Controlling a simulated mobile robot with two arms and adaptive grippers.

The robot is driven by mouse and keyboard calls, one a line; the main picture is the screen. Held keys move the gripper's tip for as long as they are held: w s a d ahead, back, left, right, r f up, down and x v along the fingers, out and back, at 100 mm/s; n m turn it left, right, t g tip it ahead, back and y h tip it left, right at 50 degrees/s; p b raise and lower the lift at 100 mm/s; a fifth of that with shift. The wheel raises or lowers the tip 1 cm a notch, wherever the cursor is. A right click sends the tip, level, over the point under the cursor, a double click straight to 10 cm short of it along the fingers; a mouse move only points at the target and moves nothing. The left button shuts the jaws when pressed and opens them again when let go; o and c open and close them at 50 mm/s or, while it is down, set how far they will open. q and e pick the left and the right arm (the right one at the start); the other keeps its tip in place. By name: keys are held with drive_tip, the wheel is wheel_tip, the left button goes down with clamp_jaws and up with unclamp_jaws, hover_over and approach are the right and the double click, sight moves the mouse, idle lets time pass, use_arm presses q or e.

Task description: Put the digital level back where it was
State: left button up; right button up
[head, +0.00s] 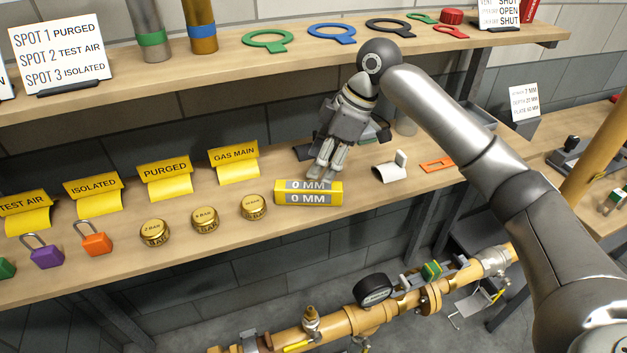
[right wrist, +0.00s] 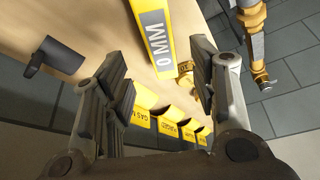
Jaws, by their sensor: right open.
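The digital level (head: 308,199) is a yellow bar with grey panels reading "0 MM". It lies on the lower wooden shelf, right of the brass weights, close to the front edge. My right gripper (head: 323,174) points down just behind and above it. In the right wrist view the level (right wrist: 155,40) shows beyond the open fingers of the gripper (right wrist: 160,90), with its near end toward the gap between them. The jaws are open and hold nothing. I cannot tell whether a fingertip touches the level. My left gripper is out of view.
Brass weights (head: 205,219), padlocks (head: 96,241) and yellow signs (head: 233,161) stand to the left on the shelf. A white and grey item (head: 389,170) and an orange plate (head: 437,165) lie to the right. An upper shelf (head: 230,65) is behind. A yellow pipe (head: 345,318) runs below.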

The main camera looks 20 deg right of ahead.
drive_tip(key=shift+v, duration=2.05)
